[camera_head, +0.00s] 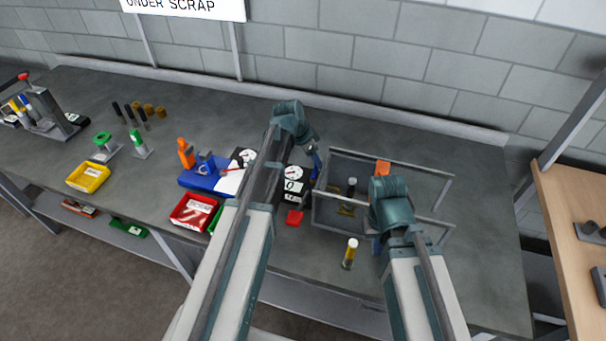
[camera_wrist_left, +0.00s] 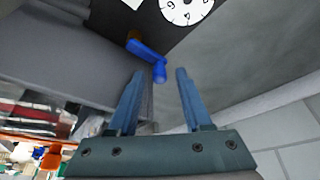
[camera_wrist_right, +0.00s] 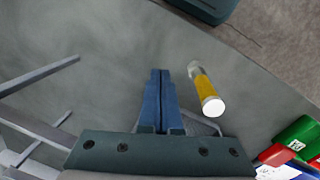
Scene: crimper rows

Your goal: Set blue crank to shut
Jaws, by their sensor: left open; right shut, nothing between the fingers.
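The blue crank (camera_wrist_left: 147,50) shows in the left wrist view, with a round knob at its near end and an orange-brown part at its far end. It sits on the dark box (camera_head: 303,200) with the white dial (camera_wrist_left: 187,8). My left gripper (camera_wrist_left: 159,90) is open, and the crank's knob appears between its fingertips; I cannot tell whether they touch. My right gripper (camera_wrist_right: 160,73) is shut and empty above the bench.
A grey wire frame (camera_head: 436,172) stands right of the dial box. A yellow vial with a white cap (camera_head: 349,254) stands near the bench's front edge, close to my right gripper. A red tray (camera_head: 187,221) and a blue fixture (camera_head: 196,178) lie to the left. The back right bench is clear.

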